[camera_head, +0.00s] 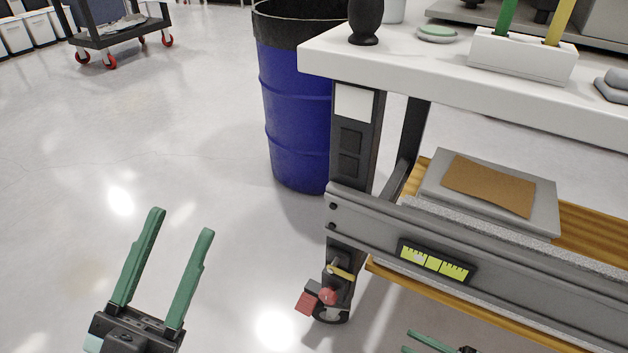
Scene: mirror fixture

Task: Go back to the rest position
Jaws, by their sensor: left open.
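My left gripper (181,222) is at the lower left, above bare floor. Its two green fingers stand apart and point up the picture, with nothing between them. My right gripper (406,341) shows only in part at the bottom edge, below the workbench's lower rail. Two bits of green finger and a dark part show there. The rest of it is cut off by the frame, and I cannot tell how far its fingers are apart.
A white-topped workbench (420,75) fills the right side, with a grey lower beam (480,255) and a caster (330,300). A blue barrel (290,110) stands behind its left corner. A cart (110,35) is at the far left. The floor (120,150) at left is clear.

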